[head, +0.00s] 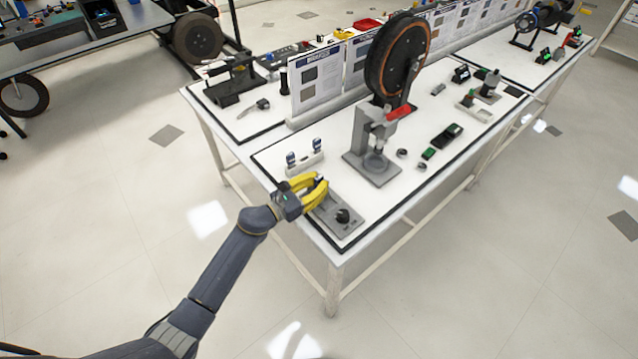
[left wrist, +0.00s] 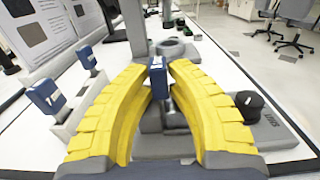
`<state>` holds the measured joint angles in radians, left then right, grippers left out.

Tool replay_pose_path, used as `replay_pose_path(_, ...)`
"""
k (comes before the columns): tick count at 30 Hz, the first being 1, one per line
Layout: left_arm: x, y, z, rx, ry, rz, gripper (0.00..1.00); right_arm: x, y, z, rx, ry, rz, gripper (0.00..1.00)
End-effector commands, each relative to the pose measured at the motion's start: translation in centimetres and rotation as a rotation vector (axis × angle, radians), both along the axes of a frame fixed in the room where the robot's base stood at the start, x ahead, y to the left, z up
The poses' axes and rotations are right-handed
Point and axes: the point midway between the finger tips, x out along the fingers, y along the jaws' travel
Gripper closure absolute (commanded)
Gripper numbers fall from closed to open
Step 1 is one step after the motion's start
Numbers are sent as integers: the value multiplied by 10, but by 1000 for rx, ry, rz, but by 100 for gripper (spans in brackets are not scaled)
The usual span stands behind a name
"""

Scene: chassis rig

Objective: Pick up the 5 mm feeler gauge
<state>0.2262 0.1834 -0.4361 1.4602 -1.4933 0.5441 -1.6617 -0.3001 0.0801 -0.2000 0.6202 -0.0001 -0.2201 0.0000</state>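My left gripper (head: 322,180) has its yellow fingers closed in around a blue feeler gauge (left wrist: 157,76) with a white label. The gauge stands upright between the fingertips, also seen in the left wrist view (left wrist: 160,72). I cannot read its size, nor tell whether it is clear of the grey fixture plate (head: 333,218) below. Two more blue gauges, one (head: 291,158) left and one (head: 316,144) right, stand in a pale holder (head: 305,164) behind the gripper. They also show in the left wrist view, near (left wrist: 46,96) and far (left wrist: 86,58). My right gripper is out of view.
A black knob (head: 343,215) sits on the fixture plate near the table's front corner. Upright information panels (head: 320,80) divide the table.

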Motion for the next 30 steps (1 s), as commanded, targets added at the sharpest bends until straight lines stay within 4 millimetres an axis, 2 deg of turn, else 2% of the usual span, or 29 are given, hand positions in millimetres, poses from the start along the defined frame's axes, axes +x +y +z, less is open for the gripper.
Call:
replay_pose_path(1,0,0,0,0,0,0,93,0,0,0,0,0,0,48)
replay_pose_path(3,0,0,0,0,0,0,100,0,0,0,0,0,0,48)
replay_pose_path(19,0,1,4,3,-3,0,100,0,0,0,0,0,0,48)
replay_pose_path(23,0,0,11,3,-2,-1,100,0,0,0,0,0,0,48)
replay_pose_path(30,1,1,35,3,-5,-1,100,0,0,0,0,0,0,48)
